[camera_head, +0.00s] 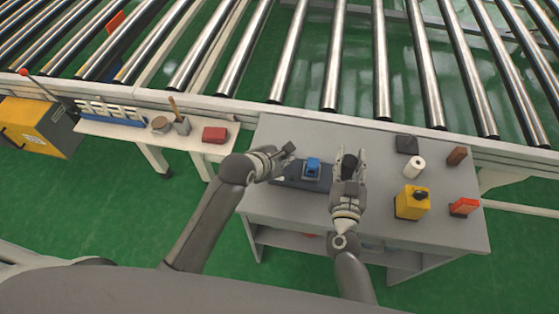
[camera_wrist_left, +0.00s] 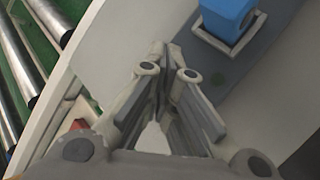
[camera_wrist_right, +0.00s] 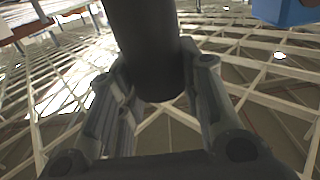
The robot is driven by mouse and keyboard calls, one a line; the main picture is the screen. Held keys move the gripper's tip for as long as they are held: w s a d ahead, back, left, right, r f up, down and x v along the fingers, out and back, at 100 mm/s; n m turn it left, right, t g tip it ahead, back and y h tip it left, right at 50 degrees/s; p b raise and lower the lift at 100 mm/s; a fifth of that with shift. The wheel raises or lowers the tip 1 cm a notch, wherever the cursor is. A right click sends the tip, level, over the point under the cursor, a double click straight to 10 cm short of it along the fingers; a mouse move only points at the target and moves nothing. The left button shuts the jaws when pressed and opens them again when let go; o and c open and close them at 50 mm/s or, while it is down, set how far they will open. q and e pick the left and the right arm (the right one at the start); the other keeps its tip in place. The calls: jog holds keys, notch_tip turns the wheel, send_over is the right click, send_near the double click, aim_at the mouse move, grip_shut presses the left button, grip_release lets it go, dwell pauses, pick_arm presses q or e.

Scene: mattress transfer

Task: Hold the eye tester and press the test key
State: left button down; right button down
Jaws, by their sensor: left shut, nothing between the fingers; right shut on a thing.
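A dark grey base (camera_head: 290,183) lies on the grey table and carries a blue block in a pale square frame (camera_head: 312,167). In the left wrist view the base also has a small round greenish spot (camera_wrist_left: 202,75), perhaps the test key. My left gripper (camera_head: 287,151) is shut and empty, above or beside the base's left end; its fingertips also show in the left wrist view (camera_wrist_left: 167,55). My right gripper (camera_head: 349,165) is shut on a black cylinder (camera_wrist_right: 148,45), right of the blue block. Which part is the eye tester I cannot tell for sure.
On the table's right are a black block (camera_head: 407,145), a white roll (camera_head: 414,167), a brown block (camera_head: 456,156), a yellow box with a black knob (camera_head: 411,205) and a red-orange box (camera_head: 464,207). A side bench (camera_head: 150,133) and roller conveyor (camera_head: 335,60) lie beyond.

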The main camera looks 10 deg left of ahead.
pick_arm(q)
jog(key=shift+f, duration=0.5)
pick_arm(e)
jog(key=shift+r, duration=0.15)
pick_arm(q)
jog(key=shift+r, duration=1.4)
notch_tip(320, 180, up, 5)
dwell(0.8)
pick_arm(e)
jog(key=c, duration=0.9)
grip_release()
